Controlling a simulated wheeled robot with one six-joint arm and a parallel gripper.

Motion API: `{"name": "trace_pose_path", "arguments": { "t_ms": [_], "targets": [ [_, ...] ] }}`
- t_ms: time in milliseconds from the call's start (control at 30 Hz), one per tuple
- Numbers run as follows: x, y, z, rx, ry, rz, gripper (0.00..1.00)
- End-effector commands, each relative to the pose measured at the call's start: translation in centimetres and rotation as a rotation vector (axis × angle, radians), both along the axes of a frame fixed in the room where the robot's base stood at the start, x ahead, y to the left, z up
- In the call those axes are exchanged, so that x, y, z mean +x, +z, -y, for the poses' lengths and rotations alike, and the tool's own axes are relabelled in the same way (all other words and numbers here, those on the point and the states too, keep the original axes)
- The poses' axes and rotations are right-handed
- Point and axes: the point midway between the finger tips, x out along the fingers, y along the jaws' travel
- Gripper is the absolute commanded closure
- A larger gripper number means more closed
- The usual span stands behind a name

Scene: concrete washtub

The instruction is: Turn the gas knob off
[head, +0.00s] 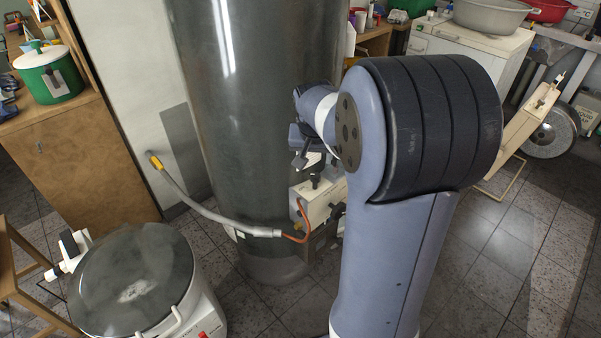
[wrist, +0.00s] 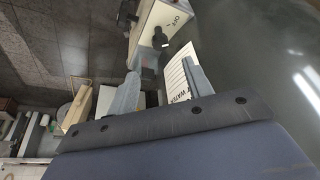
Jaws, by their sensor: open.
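A white control box (head: 318,203) sits on the lower front of a tall dark grey cylindrical tank (head: 265,110). The box also shows at the top of the wrist view (wrist: 152,17), with "OFF" printed on its face. A black gas knob (wrist: 160,38) sticks out from this face, below the lettering. A small pale mark shows on the knob; its exact setting is hard to read. My gripper (wrist: 161,84) is open and empty, its two grey fingers apart and the knob beyond their tips, not between them. In the head view my gripper (head: 305,155) is just above the box, partly hidden by my arm.
An orange and grey hose (head: 215,215) runs from the box to a yellow wall fitting (head: 154,160). A white lidded drum (head: 140,280) stands at lower left. A printed label (wrist: 180,72) is on the tank.

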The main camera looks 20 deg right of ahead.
Motion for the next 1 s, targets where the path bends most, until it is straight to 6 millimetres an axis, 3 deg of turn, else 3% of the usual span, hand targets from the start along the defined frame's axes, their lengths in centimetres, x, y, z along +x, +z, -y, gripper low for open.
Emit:
{"name": "trace_pose_path", "arguments": {
  "t_ms": [233,700,1000],
  "targets": [
    [0.2,-1.0,0.5,0.002,-0.054,0.016,0.52],
    [2.8,-8.6,2.1,0.003,-0.052,0.015,0.52],
    [3.4,-9.9,2.4,0.003,-0.051,0.017,0.52]
  ]
}}
